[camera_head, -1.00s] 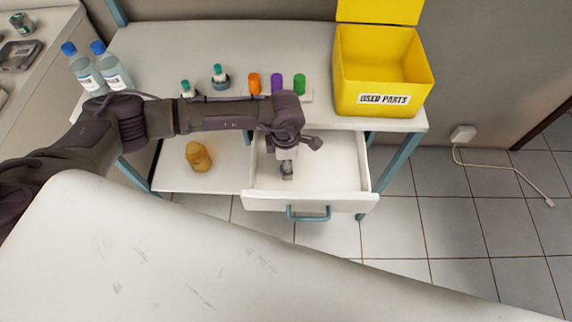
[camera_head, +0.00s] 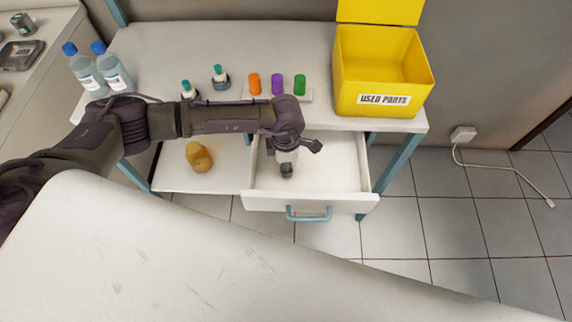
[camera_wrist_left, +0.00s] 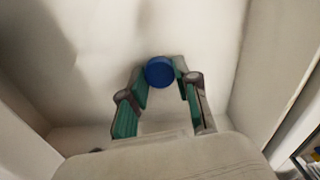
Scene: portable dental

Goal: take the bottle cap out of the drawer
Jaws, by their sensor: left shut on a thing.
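The open drawer (camera_head: 345,202) sticks out under the white table and has a blue handle. My left arm reaches in from the left, and its gripper (camera_head: 286,171) points down inside the drawer. In the left wrist view the round blue bottle cap (camera_wrist_left: 160,72) sits between the fingertips of my left gripper (camera_wrist_left: 162,76), which are shut on it. The drawer's pale floor and side walls surround it there. The cap is hidden by the gripper in the head view. My right gripper is not in view.
A yellow bin (camera_head: 385,70) labelled USED PARTS stands on the table (camera_head: 240,40) at right. Orange, purple and green pieces, two teal-topped bottles and two blue-capped bottles (camera_head: 118,72) stand on it too. A yellow-brown object (camera_head: 199,157) lies on the lower shelf.

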